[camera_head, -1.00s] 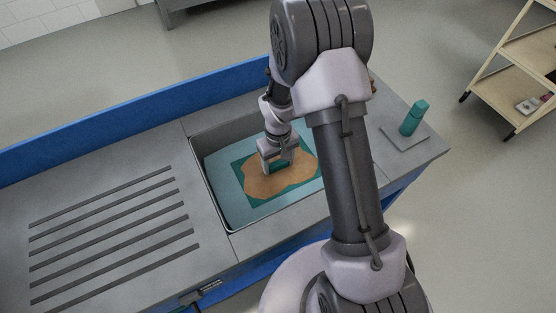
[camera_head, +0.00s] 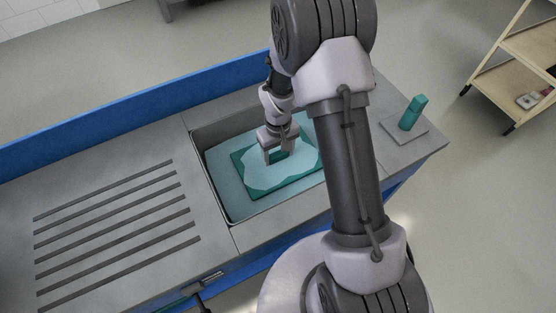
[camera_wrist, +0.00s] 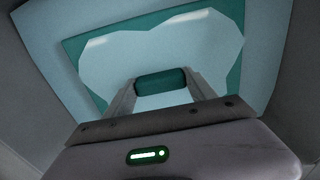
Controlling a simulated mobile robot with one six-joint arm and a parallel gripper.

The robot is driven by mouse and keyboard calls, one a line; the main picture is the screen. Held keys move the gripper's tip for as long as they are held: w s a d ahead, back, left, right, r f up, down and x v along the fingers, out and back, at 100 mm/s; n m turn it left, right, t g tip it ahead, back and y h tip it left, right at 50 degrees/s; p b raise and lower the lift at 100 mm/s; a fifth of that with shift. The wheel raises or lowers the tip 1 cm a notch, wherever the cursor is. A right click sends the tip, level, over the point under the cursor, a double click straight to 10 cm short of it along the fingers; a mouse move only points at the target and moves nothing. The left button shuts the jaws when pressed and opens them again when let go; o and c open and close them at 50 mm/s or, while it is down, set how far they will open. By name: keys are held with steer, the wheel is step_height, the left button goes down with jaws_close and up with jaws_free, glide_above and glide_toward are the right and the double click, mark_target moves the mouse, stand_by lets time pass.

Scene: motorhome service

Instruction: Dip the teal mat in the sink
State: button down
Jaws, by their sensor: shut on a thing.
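The teal mat (camera_head: 253,196) lies roughly flat inside the sink (camera_head: 211,184), in the pale blue water (camera_head: 228,198). A large irregular pale blue patch covers its middle, with teal showing at the corners and edges. My gripper (camera_head: 277,158) reaches down into the sink above the mat's middle. In the wrist view my gripper (camera_wrist: 160,96) is shut on a teal raised grip (camera_wrist: 160,83) at the mat's middle. I cannot tell how deep the mat sits in the water.
A grooved drainboard (camera_head: 118,225) lies left of the sink, clear of objects. A teal bottle (camera_head: 412,112) stands on a small grey pad (camera_head: 405,135) on the right. A blue raised edge (camera_head: 120,112) runs along the back. A shelf trolley (camera_head: 510,80) stands at far right.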

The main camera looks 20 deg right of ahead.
mark_target(278, 153)
step_height(278, 153, up, 13)
steer(key=p, duration=0.9)
stand_by(3.1)
